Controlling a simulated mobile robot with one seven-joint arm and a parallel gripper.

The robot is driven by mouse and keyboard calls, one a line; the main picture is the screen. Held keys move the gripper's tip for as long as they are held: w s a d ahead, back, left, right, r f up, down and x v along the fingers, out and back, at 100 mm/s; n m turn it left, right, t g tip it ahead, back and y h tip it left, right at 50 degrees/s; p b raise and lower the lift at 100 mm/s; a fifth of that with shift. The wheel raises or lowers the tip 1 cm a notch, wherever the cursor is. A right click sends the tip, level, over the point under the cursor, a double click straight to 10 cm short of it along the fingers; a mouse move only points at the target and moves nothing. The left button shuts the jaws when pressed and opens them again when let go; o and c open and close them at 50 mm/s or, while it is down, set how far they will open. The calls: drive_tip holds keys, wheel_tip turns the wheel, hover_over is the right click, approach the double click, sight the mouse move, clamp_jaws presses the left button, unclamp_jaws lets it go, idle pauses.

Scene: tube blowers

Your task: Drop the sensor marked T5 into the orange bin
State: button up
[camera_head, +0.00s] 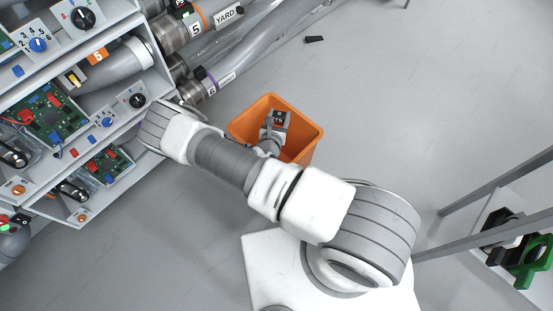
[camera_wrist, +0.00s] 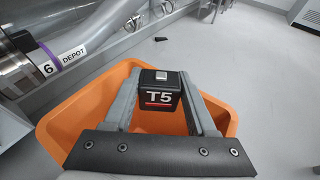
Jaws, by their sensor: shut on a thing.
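The sensor marked T5 (camera_wrist: 159,91) is a small black block with white lettering, a red line and a light metal piece on top. My gripper (camera_wrist: 157,88) is shut on it, one finger on each side. The orange bin (camera_wrist: 59,122) lies below and around the held sensor in the wrist view. In the head view, my gripper (camera_head: 275,118) is over the opening of the orange bin (camera_head: 304,153), with the sensor small between the fingers. The bin's floor is mostly hidden by my gripper and arm.
A rack (camera_head: 125,125) with circuit boards, knobs and panels stands at the left. Metal tubes (camera_head: 240,55) labelled 5 YARD and 6 run above the bin. A small dark piece (camera_head: 314,39) lies on the floor. A grey frame with a shelf (camera_head: 497,205) stands at the right. Floor right of the bin is clear.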

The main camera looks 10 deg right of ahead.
drive_tip(key=shift+f+b, duration=1)
drive_tip(key=shift+f, duration=0.4)
drive_tip(key=o, duration=1.5)
drive_tip(key=shift+c, duration=0.2)
drive_tip(key=shift+r, duration=0.1)
